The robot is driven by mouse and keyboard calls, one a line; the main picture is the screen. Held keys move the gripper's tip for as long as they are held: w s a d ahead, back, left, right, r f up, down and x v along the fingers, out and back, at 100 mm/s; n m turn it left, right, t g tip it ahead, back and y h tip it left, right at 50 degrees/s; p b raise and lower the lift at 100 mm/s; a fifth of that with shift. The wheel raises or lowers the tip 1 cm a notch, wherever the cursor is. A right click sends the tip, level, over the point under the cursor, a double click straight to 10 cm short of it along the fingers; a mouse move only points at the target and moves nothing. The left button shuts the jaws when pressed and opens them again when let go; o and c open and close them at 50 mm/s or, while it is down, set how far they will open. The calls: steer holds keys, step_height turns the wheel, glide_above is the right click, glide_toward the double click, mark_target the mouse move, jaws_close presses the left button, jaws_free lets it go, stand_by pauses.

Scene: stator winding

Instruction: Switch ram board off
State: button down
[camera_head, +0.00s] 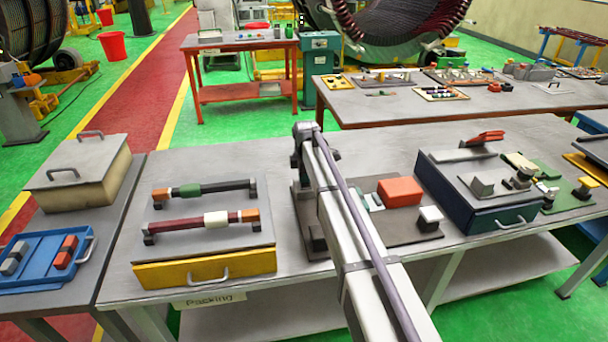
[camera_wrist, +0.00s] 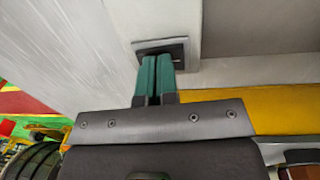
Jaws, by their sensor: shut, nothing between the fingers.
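In the wrist view my gripper (camera_wrist: 156,62) has two dark green fingers pressed together, with nothing between them. Their tips are at a small dark rectangular switch-like plate (camera_wrist: 163,47) set in a pale grey upright surface. They overlap its lower edge in the picture; I cannot tell if they touch it or which way any switch is set. In the head view my arm reaches over the table and hides part of a dark board (camera_head: 412,230) with a red block (camera_head: 400,191) and a white-topped block (camera_head: 430,214). My fingers cannot be made out there. No ram board label is readable.
A yellow drawer unit (camera_head: 205,268) carrying two rods stands left of my arm. A dark blue drawer box (camera_head: 505,219) stands to the right. A blue tray (camera_head: 30,270) and a beige lidded box (camera_head: 88,185) are at far left. A yellow band (camera_wrist: 270,108) lies beside my gripper.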

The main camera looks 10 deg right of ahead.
mark_target(306, 186)
steer(key=shift+s+r, duration=0.1)
steer(key=shift+s, duration=0.15)
step_height(306, 186, up, 14)
steer(key=s+p, duration=0.2)
steer(key=p, duration=1.2)
steer(key=shift+w+d, duration=0.1)
steer(key=shift+w, duration=0.05)
steer(key=shift+w+t, duration=0.4)
steer(key=shift+w, duration=0.2)
